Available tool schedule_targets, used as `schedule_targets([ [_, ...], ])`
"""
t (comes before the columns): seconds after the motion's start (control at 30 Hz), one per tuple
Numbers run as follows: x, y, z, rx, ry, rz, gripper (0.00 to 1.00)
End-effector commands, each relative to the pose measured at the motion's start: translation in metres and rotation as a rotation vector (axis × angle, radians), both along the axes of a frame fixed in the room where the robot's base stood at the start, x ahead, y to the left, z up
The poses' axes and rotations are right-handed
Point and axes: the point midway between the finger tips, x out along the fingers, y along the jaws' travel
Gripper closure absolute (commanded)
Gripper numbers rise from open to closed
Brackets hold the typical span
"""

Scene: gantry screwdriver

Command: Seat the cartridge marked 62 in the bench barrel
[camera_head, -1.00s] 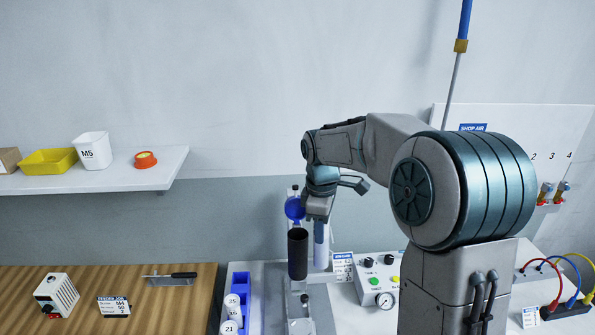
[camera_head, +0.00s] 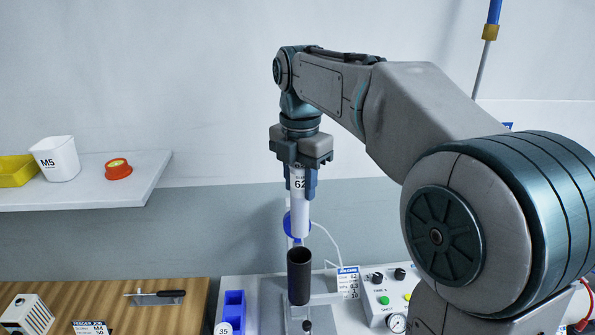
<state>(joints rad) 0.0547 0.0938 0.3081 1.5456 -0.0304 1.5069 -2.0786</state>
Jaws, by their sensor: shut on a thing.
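My gripper (camera_head: 301,178) is shut on the white cartridge marked 62 (camera_head: 300,212) and holds it upright, tip down. The dark bench barrel (camera_head: 299,276) stands upright with its open mouth up, below the cartridge. The cartridge's lower end is a little above the barrel's mouth and looks nearly in line with it; a small gap shows between them. A blue round part (camera_head: 289,226) is partly hidden behind the cartridge.
A blue rack (camera_head: 234,304) with a cartridge marked 35 (camera_head: 223,328) stands left of the barrel. A control box (camera_head: 388,297) with buttons and a gauge is to the right, beside a job card (camera_head: 348,281). A shelf (camera_head: 146,172) is at left.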

Motion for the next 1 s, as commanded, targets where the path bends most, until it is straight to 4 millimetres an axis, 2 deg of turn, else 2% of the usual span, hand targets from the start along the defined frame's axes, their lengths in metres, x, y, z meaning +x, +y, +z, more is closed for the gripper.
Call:
schedule_targets([
  [0.27,-0.003,0.001,-0.006,0.001,0.000,0.030,0.90],
  [0.73,-0.003,0.001,-0.046,0.001,0.000,0.027,0.90],
  [1.0,-0.003,0.001,-0.049,0.001,0.000,0.027,0.90],
])
